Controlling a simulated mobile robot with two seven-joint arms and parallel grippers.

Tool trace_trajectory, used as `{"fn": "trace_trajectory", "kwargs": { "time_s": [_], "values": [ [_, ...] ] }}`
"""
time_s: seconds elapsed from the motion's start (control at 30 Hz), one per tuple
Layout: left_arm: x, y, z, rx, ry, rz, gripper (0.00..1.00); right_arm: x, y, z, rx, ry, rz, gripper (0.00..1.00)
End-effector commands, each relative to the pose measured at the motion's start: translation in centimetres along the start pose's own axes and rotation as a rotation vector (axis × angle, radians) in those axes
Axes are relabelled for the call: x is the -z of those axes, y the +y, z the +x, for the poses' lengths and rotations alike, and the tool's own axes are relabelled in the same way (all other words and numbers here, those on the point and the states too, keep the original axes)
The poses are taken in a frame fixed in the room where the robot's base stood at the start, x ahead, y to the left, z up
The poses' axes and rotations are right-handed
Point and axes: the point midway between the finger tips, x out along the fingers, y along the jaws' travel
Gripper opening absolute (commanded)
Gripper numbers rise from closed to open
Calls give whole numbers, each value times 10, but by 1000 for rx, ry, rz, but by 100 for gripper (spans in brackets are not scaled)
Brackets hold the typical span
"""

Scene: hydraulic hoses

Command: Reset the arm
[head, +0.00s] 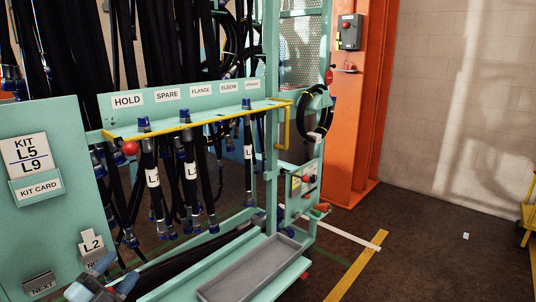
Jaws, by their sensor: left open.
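My left gripper (114,273) is at the bottom left of the head view, low in front of the green hose rack. Its jaws are open, and I see nothing clearly held between them. A thick black hose (190,262) lies along the rack's lower part, just right of the gripper; whether they touch I cannot tell. My right gripper is not in view.
Several black hoses with blue ends hang from the rack's yellow-edged shelf (200,119). A grey tray (252,270) sits at the front. A green panel (45,195) stands at left, an orange column (355,110) behind. The floor at right is mostly clear.

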Motion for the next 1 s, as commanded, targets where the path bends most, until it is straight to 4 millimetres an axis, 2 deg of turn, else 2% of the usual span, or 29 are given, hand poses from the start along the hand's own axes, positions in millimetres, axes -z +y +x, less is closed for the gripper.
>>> {"fn": "trace_trajectory", "kwargs": {
  "time_s": [0.03, 0.1, 0.2, 0.3, 0.4, 0.6, 0.63, 0.87, 1.0],
  "values": [
    [3, 39, -20, -39, -85, -136, 59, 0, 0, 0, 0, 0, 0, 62],
    [10, 85, -47, -92, -203, -312, 59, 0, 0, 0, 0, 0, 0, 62],
    [26, 143, -87, -162, -365, -538, 59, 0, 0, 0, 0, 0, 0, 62],
    [46, 188, -123, -223, -508, -725, 59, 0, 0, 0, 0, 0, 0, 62],
    [69, 223, -155, -276, -632, -883, 59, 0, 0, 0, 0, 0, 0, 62],
    [122, 275, -211, -368, -856, -1158, 59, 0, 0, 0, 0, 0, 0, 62],
    [123, 256, -202, -362, -844, -1139, 59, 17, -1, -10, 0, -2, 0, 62],
    [137, 216, -190, -364, -850, -1120, 59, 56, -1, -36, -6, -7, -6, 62],
    [149, 186, -183, -365, -858, -1111, 59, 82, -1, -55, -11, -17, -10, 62]
  ]
}}
